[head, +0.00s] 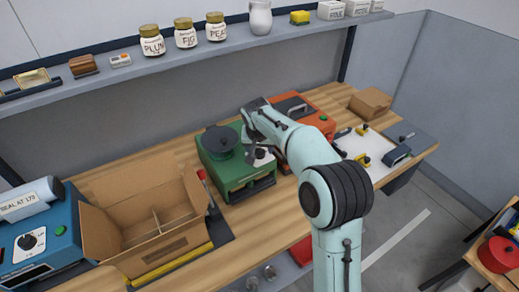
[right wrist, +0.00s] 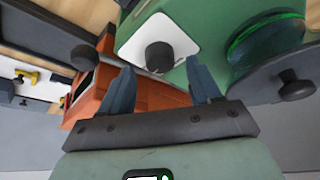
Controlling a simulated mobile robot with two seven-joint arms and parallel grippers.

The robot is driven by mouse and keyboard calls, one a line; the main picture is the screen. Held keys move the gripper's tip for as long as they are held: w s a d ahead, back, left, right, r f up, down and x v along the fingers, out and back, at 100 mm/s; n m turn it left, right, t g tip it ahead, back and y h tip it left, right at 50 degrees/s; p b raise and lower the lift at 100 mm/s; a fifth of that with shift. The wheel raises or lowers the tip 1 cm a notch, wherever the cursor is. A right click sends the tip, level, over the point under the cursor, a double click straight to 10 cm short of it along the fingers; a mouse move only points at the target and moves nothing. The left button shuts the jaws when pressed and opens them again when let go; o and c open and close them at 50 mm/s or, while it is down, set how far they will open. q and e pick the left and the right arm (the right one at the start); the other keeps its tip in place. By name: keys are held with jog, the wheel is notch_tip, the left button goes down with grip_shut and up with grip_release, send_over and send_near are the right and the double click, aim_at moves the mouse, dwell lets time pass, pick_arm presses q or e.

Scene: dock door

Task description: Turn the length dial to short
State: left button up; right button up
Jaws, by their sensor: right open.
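The green machine (head: 235,181) stands mid-bench with a dark reel (head: 219,139) on top. Its black dial (right wrist: 159,56) sits on a white plate (right wrist: 183,44) in the right wrist view; the plate also shows in the head view (head: 264,161). Any marking for short is unreadable. My right gripper (right wrist: 163,86) is open and empty. Its two fingers point at the dial, one to either side of it in the picture. I cannot tell whether they touch it. In the head view my right arm reaches in over the bench. My left gripper is not in view.
An orange machine (head: 309,118) stands close beside the green one. An open cardboard box (head: 125,245) and a blue machine (head: 67,243) with its own dial (head: 27,242) are at the left. A shelf (head: 170,60) with jars runs above the bench.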

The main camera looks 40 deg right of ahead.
jog(key=shift+x, duration=1.05)
jog(key=c, duration=1)
